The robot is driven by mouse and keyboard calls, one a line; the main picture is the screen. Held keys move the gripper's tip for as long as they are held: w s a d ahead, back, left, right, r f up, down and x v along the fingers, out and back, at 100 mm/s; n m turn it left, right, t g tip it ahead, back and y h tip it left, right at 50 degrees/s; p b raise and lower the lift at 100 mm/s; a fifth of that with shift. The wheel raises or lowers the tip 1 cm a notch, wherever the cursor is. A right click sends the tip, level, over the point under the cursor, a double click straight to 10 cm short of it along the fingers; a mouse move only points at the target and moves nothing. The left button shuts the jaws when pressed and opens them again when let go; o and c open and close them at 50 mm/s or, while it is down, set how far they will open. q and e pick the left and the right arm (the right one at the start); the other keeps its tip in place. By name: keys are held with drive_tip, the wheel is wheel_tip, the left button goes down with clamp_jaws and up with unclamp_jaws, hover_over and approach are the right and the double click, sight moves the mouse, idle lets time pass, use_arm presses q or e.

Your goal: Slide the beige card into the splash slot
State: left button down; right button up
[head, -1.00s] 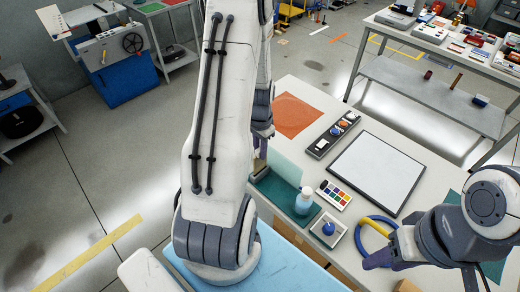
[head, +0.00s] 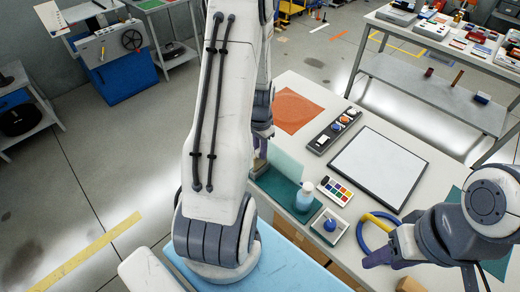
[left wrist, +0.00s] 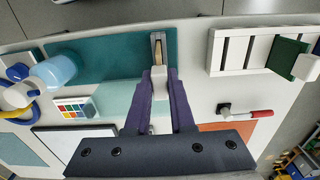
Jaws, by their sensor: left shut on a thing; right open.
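My left gripper (left wrist: 160,95) points down over the teal mat (left wrist: 95,50). Its purple fingers are shut on a pale, narrow piece, which looks like the beige card (left wrist: 160,74) seen edge-on. A narrow tan piece with a dark line (left wrist: 158,45) stands just past the fingertips; I cannot tell whether it is the splash slot or whether the card touches it. In the head view the left arm hides most of this spot. A pale green translucent panel (head: 286,164) stands beside the left gripper on the mat. My right gripper (head: 384,268) is open and empty at the lower right.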

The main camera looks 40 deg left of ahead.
use_arm(q)
drive_tip(key=shift+f+b, duration=0.3)
drive_tip(key=shift+f, duration=0.2)
drive_tip(key=c, duration=0.7)
unclamp_jaws()
wheel_tip(320, 180, up, 10)
drive_tip(key=shift+r+b, duration=0.25)
drive_tip(key=shift+b, duration=0.5)
